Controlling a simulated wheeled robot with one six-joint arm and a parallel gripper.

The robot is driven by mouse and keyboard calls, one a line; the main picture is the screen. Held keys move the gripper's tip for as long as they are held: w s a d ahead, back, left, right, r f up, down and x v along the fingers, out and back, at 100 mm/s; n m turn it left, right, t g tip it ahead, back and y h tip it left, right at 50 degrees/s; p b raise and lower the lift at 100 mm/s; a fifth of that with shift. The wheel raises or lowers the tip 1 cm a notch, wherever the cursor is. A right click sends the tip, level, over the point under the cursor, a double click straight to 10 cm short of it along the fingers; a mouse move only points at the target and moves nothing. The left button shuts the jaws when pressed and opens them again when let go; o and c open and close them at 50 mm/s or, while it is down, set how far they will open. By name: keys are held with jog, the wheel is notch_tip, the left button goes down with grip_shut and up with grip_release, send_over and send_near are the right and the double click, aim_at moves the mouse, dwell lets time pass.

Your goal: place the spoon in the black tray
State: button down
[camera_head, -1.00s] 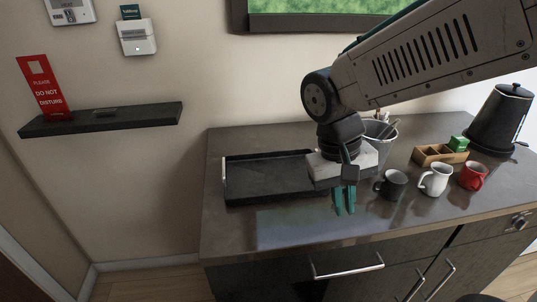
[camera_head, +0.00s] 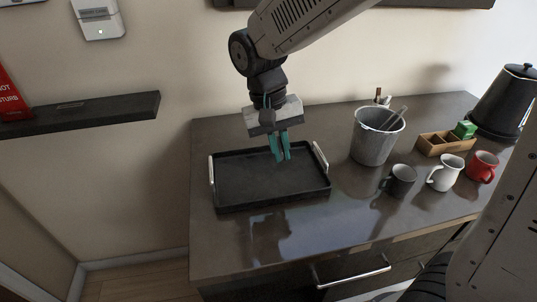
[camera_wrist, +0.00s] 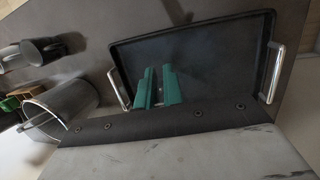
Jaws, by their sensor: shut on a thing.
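The black tray (camera_head: 270,190) lies flat on the left part of the counter, with a silver handle at each end. It also fills the upper middle of the wrist view (camera_wrist: 205,35). My gripper (camera_head: 280,147) is above the tray, near its back edge, with its green fingers pointing down. In the wrist view the fingers (camera_wrist: 157,86) are close together over the tray with a narrow gap. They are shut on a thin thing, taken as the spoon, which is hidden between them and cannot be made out. The visible tray floor looks empty.
A grey bucket (camera_head: 372,143) with a metal handle stands right of the tray. Dark (camera_head: 400,181), white (camera_head: 446,172) and red (camera_head: 483,166) mugs, a wooden box (camera_head: 438,145) and a black kettle (camera_head: 503,100) are further right. The counter before the tray is clear.

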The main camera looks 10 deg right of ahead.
jog(key=shift+w+a+f, duration=0.35)
jog(key=shift+w+f, duration=0.1)
jog(key=shift+f, duration=0.2)
jog(key=shift+w+a+f, duration=0.35)
jog(key=shift+w+f, duration=0.1)
jog(key=shift+f, duration=0.15)
jog(key=shift+w+a+f, duration=0.35)
jog(key=shift+w+f, duration=0.1)
jog(key=shift+f, duration=0.2)
jog(key=shift+f, duration=0.15)
jog(key=c, duration=1.5)
grip_release()
jog(key=v, duration=1.2)
jog(key=s+d+r+t+y, duration=0.1)
jog(key=s+d+r, duration=0.3)
jog(key=s+d, duration=0.6)
jog(key=s+d+f, duration=0.1)
jog(key=s+d, duration=0.1)
jog(key=s, duration=0.2)
jog(key=s+d+f+t, duration=0.1)
jog(key=s+d+f, duration=0.1)
jog(key=s+d, duration=0.1)
jog(key=s+d+f+t+y, duration=0.1)
jog(key=s+d, duration=0.2)
jog(key=s, duration=0.3)
jog(key=shift+d+f, duration=0.1)
jog(key=shift+f, duration=0.15)
